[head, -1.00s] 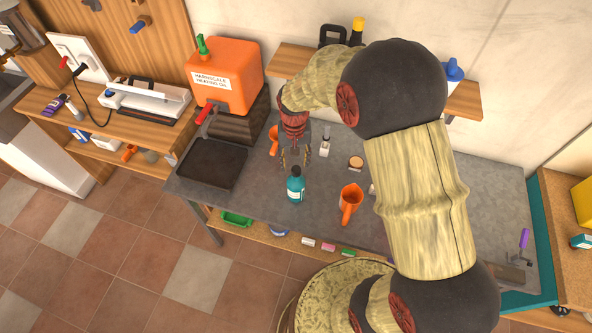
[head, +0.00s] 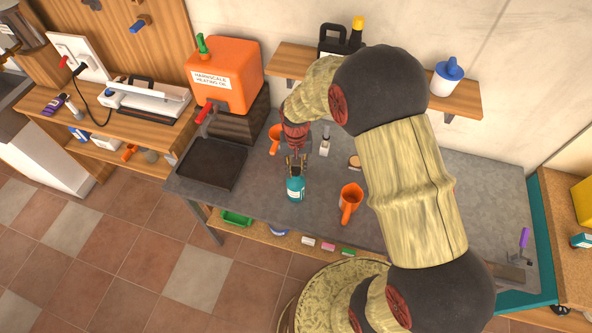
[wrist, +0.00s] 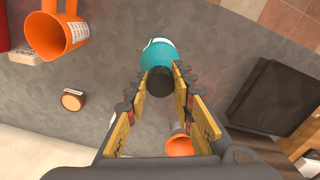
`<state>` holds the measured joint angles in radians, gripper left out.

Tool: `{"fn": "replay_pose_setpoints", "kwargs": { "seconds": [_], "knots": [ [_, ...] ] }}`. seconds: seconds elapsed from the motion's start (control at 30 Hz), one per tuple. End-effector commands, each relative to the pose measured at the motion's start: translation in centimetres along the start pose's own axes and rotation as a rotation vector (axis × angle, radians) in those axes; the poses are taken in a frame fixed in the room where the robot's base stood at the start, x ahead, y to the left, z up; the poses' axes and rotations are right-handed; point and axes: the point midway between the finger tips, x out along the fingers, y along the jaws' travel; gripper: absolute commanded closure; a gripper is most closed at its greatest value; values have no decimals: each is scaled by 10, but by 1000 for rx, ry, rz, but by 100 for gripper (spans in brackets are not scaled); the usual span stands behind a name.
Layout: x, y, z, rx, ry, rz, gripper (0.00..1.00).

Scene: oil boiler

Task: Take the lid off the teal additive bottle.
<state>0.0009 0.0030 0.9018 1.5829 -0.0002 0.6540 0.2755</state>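The teal additive bottle (head: 295,190) stands upright on the grey worktop and has a white label. Its black lid (wrist: 160,81) is on it, seen from above in the wrist view, where the teal body (wrist: 161,53) also shows. My gripper (head: 296,160) is at the top of the bottle and hides the lid in the head view. In the wrist view the fingertips of my gripper (wrist: 161,78) stand one on each side of the lid. The fingers look open, with only narrow gaps beside the lid; contact is not clear.
An orange jug (head: 350,199) stands right of the bottle. An orange funnel-like item (head: 275,140), a small pale bottle (head: 325,146) and a round wooden-topped item (head: 355,162) stand behind. A black tray (head: 212,163) lies left. The worktop just around the bottle is clear.

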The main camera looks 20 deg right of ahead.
Motion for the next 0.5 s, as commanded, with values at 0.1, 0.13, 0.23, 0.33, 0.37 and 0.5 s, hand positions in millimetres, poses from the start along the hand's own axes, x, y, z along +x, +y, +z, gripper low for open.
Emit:
{"fn": "replay_pose_setpoints", "kwargs": {
  "seconds": [0.1,0.13,0.23,0.33,0.37,0.5],
  "knots": [
    [0,0,0,0,0,0,85],
    [0,0,0,0,0,0,87],
    [0,0,0,0,0,0,87],
    [0,0,0,0,0,0,87],
    [0,0,0,0,0,0,87],
    [-4,0,0,0,1,0,87]
  ]
}}
